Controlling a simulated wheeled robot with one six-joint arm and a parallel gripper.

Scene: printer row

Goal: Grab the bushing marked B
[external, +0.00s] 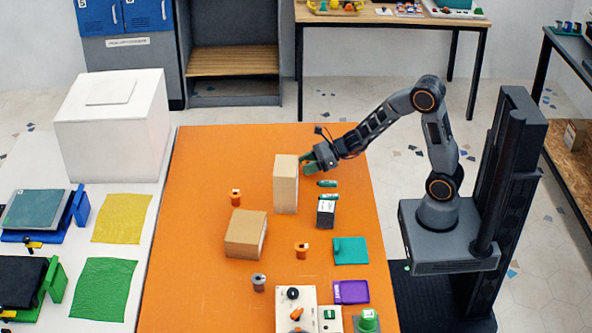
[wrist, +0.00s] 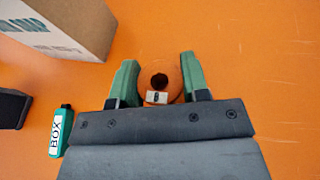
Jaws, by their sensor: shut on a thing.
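In the wrist view, an orange bushing (wrist: 174,80) with a dark round hole and a small white label sits between the green fingers of my gripper (wrist: 159,82). The label's letter is too small to read. My gripper is shut on this bushing. In the external view, my gripper (external: 309,162) is low at the far part of the orange table, just right of a tall cardboard box; the held bushing is hidden there. Two other orange bushings, one at the left (external: 235,198) and one nearer the front (external: 301,251), and a grey bushing (external: 258,283) stand on the table.
The tall cardboard box (external: 286,185) stands close beside my gripper; a lower box (external: 245,234) lies nearer. Small green items (external: 327,183) and a black box (external: 326,214) are just in front. A teal mat (external: 350,251) and control panel (external: 296,310) lie nearer. The table's far left is clear.

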